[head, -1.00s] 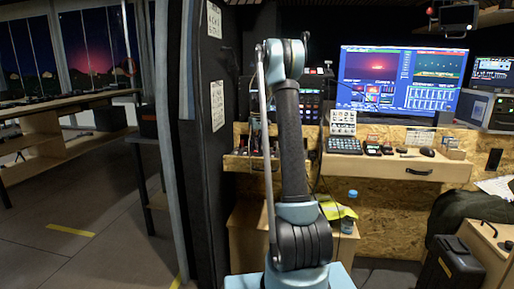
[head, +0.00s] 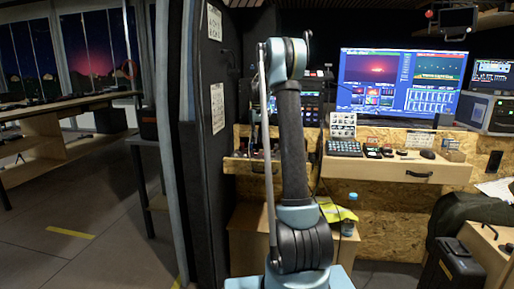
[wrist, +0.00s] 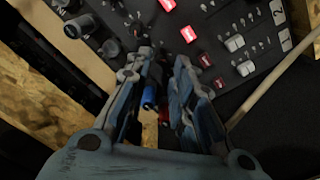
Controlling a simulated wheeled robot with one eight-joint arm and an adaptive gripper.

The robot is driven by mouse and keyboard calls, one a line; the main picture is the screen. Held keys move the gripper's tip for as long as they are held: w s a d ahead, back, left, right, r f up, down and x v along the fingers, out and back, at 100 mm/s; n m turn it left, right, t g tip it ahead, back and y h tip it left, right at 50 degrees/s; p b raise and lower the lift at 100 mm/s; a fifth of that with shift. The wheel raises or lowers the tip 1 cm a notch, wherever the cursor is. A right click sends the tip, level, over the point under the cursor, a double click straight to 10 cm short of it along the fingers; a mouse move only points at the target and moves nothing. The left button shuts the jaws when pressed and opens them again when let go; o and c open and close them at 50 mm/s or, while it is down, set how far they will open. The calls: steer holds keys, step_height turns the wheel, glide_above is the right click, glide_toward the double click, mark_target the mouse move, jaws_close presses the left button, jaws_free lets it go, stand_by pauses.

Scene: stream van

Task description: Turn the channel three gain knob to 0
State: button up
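My gripper (wrist: 164,66) is in the wrist view with its two fingers apart. It is over the lower left edge of a dark control panel (wrist: 222,22). I see nothing clearly held between the fingers. Several dark round knobs (wrist: 111,48) stand at the panel's upper left, just beyond the left finger. Lit red buttons (wrist: 188,34) and white keys (wrist: 235,43) lie to the right.
A blue object (wrist: 150,97) and a red one show between the fingers, below the panel edge. In the head view a wooden desk (head: 385,173) carries a keypad (head: 344,147) and mouse. A large monitor (head: 399,80) stands behind. Open floor lies left of a dark partition.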

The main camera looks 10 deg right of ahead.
mark_target(257, 148)
step_height(257, 148, up, 6)
steer(key=shift+r, duration=0.25)
steer(key=s+r+m+t, duration=0.1)
steer(key=s+m, duration=0.1)
steer(key=s, duration=2.8)
steer(key=s+f+m, duration=0.1)
steer(key=s+f, duration=0.8)
steer(key=s, duration=0.4)
steer(key=s+f+m+t, duration=0.1)
steer(key=s+f, duration=0.9)
steer(key=s, duration=0.3)
steer(key=shift+s+f, duration=0.2)
steer(key=shift+s, duration=0.15)
